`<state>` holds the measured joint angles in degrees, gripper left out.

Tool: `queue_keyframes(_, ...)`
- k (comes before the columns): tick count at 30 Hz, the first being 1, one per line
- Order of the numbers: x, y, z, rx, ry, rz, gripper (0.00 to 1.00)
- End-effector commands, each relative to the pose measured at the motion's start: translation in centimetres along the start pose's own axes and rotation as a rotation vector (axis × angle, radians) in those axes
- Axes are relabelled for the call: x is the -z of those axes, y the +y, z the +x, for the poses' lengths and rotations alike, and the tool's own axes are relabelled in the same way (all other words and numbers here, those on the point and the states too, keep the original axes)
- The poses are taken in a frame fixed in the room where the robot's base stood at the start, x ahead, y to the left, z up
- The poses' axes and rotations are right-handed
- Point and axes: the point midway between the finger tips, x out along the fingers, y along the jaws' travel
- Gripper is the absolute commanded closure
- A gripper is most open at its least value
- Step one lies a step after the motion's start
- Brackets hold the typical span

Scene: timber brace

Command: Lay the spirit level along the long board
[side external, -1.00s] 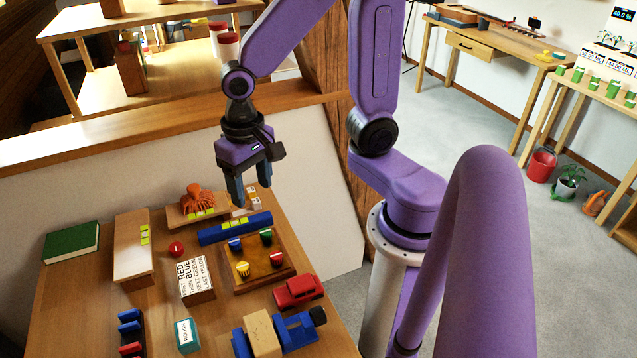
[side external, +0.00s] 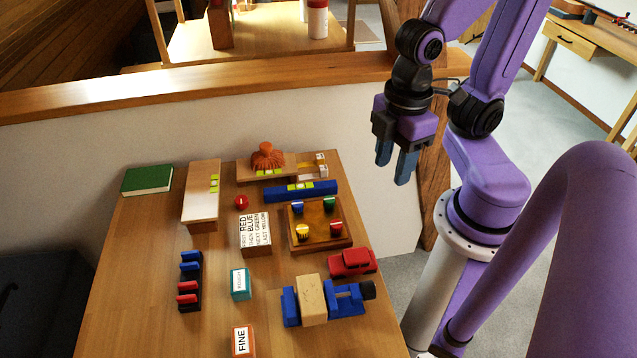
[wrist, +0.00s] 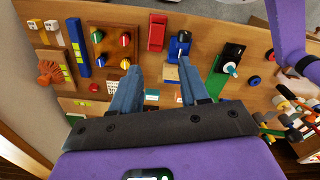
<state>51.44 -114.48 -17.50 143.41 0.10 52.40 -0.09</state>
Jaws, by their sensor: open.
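The blue bar with yellow-green squares on top, which looks like the spirit level (side external: 322,190), lies on the table in front of the back board. It also shows in the wrist view (wrist: 79,58). A pale board (side external: 202,205) lies at the left, and another board (side external: 246,174) lies at the back with an orange octopus-like figure on it. Both carry yellow-green marks; I cannot tell which is the long board. My gripper (side external: 394,168) is open and empty, raised near the table's right edge, right of the blue bar. Its fingers show in the wrist view (wrist: 160,70).
A wooden tray with coloured knobs (side external: 318,232) stands just in front of the blue bar. A red car (side external: 352,262), a blue vise with a wooden block (side external: 345,300) and a lettered block (side external: 256,236) stand nearer. A green book (side external: 147,179) lies far left.

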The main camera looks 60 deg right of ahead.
Motion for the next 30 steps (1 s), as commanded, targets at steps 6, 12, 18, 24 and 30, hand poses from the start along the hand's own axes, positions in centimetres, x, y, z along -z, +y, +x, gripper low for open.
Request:
queue_keyframes(6, 0.0, 0.2, 0.2, 0.010, -0.015, 0.029, 0.55)
queue_keyframes(12, -0.6, 1.7, 2.0, 0.104, -0.127, 0.261, 0.55)
queue_keyframes(18, -1.2, 3.7, 4.3, 0.280, -0.250, 0.613, 0.55)
queue_keyframes(24, -1.7, 5.8, 6.5, 0.486, -0.320, 0.974, 0.55)
queue_keyframes(30, -2.3, 8.5, 8.6, 0.715, -0.336, 1.338, 0.55)
